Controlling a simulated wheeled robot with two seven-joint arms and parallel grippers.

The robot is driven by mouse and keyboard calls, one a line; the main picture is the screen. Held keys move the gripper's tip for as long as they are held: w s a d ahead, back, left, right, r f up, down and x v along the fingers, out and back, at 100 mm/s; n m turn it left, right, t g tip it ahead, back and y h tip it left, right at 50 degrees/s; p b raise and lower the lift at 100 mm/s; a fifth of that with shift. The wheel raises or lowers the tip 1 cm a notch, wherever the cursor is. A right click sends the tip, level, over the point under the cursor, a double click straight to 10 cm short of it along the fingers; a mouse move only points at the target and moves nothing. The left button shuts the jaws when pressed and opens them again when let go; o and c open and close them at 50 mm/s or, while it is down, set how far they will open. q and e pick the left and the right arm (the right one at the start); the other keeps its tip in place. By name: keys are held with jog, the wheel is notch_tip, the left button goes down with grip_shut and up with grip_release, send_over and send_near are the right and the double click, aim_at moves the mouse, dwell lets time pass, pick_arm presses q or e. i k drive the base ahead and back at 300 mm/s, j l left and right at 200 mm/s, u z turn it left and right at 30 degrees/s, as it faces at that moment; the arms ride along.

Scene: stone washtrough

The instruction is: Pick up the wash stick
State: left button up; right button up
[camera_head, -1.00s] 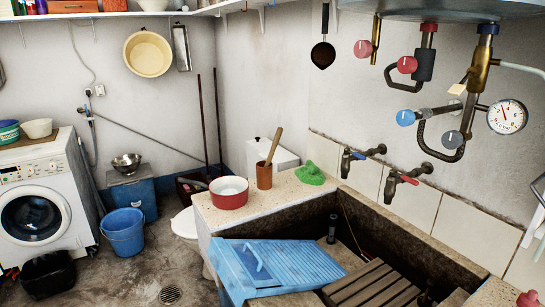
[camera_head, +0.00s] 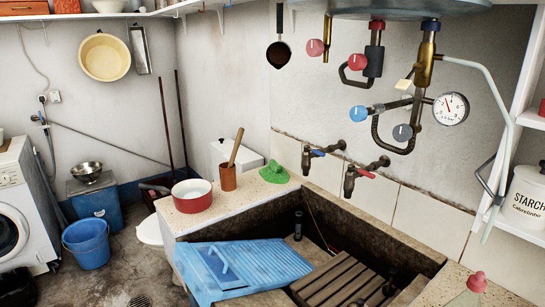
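The wash stick (camera_head: 236,148) is a plain wooden stick standing tilted in a brown cup (camera_head: 228,177). Its upper part leans to the right above the rim, and its lower end is hidden inside the cup. The cup stands on the speckled ledge (camera_head: 246,195) at the back left of the stone trough. Neither of my grippers shows in the head view.
A red pot (camera_head: 192,195) stands left of the cup and a green cloth (camera_head: 273,171) lies right of it. A blue washboard (camera_head: 237,268) rests across the trough's left side. A wooden slatted rack (camera_head: 340,281) lies in the trough. Two taps (camera_head: 349,182) stick out from the wall.

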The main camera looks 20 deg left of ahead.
aim_at(240, 137)
jog(key=j+z, duration=0.25)
jog(key=i+j+z, duration=0.1)
jog(key=z, duration=0.2)
jog(key=i+j, duration=0.1)
jog(key=j, duration=0.75)
jog(key=i+j, duration=0.1)
jog(key=j, duration=0.75)
jog(key=i+j, duration=0.1)
jog(key=j, duration=0.75)
jog(key=i+j, duration=0.1)
jog(key=j, duration=0.75)
jog(key=i+j, duration=0.1)
jog(key=j, duration=0.75)
jog(key=i+j, duration=0.1)
jog(key=j, duration=0.75)
jog(key=i+z, duration=0.05)
